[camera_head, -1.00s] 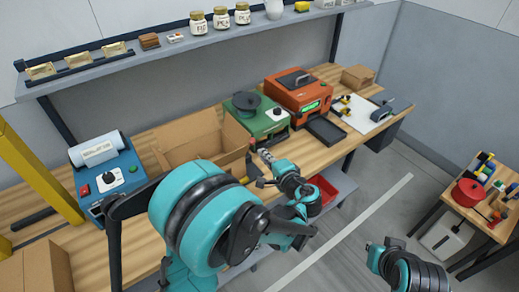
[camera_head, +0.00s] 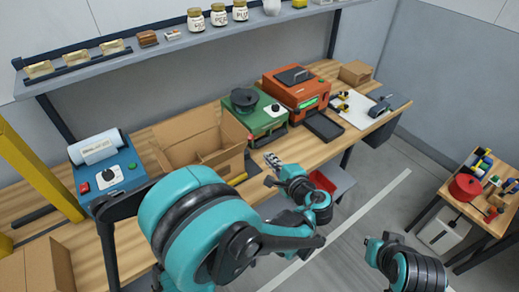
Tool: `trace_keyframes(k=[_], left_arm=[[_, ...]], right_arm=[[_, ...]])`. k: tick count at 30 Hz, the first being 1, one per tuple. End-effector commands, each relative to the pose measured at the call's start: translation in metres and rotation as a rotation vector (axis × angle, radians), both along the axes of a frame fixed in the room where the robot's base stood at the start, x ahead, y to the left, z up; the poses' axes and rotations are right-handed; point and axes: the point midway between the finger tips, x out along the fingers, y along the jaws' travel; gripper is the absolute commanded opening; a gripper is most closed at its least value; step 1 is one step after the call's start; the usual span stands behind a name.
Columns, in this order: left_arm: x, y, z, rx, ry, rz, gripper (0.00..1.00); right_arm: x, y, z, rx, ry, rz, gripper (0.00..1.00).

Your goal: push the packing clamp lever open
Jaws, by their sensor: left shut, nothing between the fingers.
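The packing clamp is small and partly hidden at the table's front edge, beside the open cardboard box (camera_head: 205,148). A yellow piece (camera_head: 238,180), apparently part of the clamp, shows by the box's lower right corner. The lever does not show clearly, so I cannot tell its angle. My left gripper (camera_head: 271,161) is shut and empty, just right of the yellow piece over the table's front edge. I cannot tell whether it touches the lever. My right arm's end (camera_head: 382,242) is low at the right, well away from the table; its fingers are unclear.
A green machine (camera_head: 255,112) and an orange machine (camera_head: 297,90) stand behind my left gripper. A blue machine (camera_head: 108,172) stands at the left. A red bin (camera_head: 322,182) is below the table edge. A side table (camera_head: 475,205) stands at the right.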

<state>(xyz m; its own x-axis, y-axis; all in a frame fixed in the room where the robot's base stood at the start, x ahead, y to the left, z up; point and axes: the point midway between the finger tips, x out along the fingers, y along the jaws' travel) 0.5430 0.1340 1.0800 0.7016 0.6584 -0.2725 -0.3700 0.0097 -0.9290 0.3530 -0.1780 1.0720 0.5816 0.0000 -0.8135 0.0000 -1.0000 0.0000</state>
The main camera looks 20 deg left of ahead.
Motion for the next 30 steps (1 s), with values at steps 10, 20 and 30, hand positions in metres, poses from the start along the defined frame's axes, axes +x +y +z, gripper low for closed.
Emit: trace_keyframes(k=[10, 20, 30], left_arm=[[-0.006, -0.011, -0.01, 0.517, 0.568, -0.242, 0.0], [-0.01, -0.017, -0.015, 0.814, 0.884, -0.403, 0.0], [-0.01, -0.017, -0.015, 0.844, 0.914, -0.419, 0.0]], right_arm=[[0.0, 0.0, -0.008, 0.0, 0.0, 0.0, 0.0], [0.0, 0.0, -0.011, 0.0, 0.0, 0.0, 0.0], [0.0, 0.0, -0.011, 0.0, 0.0, 0.0, 0.0]])
